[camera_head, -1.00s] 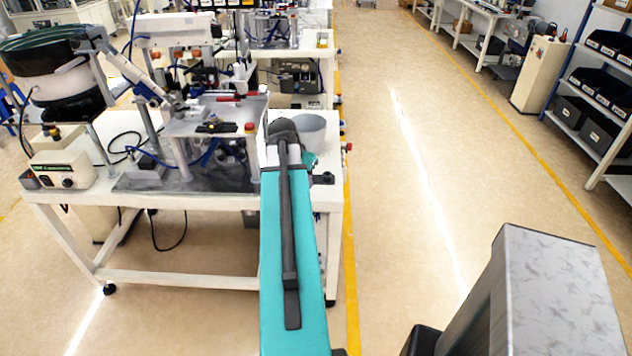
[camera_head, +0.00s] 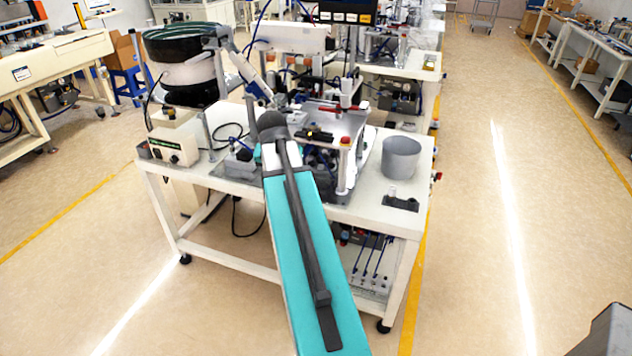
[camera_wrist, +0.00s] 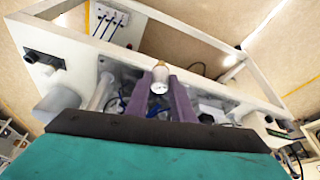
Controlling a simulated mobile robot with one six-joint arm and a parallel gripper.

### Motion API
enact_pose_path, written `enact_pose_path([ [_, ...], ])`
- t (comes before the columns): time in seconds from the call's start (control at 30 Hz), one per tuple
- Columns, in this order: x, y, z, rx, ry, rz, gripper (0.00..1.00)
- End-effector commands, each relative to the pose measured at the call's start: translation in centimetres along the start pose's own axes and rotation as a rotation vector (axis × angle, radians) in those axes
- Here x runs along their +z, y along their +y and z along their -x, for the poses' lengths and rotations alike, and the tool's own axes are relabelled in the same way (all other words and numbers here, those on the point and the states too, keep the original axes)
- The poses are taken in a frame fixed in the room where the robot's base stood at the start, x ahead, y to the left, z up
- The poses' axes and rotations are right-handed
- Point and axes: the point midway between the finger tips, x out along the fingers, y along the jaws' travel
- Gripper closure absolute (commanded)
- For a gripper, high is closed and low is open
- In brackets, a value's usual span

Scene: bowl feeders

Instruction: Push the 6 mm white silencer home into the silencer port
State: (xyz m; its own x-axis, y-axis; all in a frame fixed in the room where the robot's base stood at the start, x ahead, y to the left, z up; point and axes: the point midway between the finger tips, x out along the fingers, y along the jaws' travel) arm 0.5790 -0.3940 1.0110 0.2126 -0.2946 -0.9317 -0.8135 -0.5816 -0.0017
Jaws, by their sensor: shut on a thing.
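The white silencer (camera_wrist: 159,87) is a small pale piece with a tan tip, held between the two purple fingers of my gripper (camera_wrist: 159,76) in the wrist view. The fingers are shut on it, and it points away from the camera towards the table edge. In the head view my own arm hides the gripper and the silencer. The arm's far end lies in front of the feeder machine (camera_head: 335,125) on the white table. I cannot make out the silencer port in either view.
A grey bucket (camera_head: 401,158) and a black plate (camera_head: 400,203) sit on the right of the white table (camera_head: 228,187). A bowl feeder (camera_head: 183,60) and a control box (camera_head: 172,143) stand on the left. Open floor lies to the right.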

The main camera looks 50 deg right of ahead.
Motion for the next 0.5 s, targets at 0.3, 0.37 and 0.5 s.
enact_pose_path([
  [0.3, 2.9, -10.1, 4.1, -0.089, 0.002, 0.224, 1.00],
  [0.37, 3.6, -11.8, 4.9, -0.106, 0.001, 0.265, 1.00],
  [0.5, 5.5, -15.8, 6.9, -0.145, 0.002, 0.363, 1.00],
])
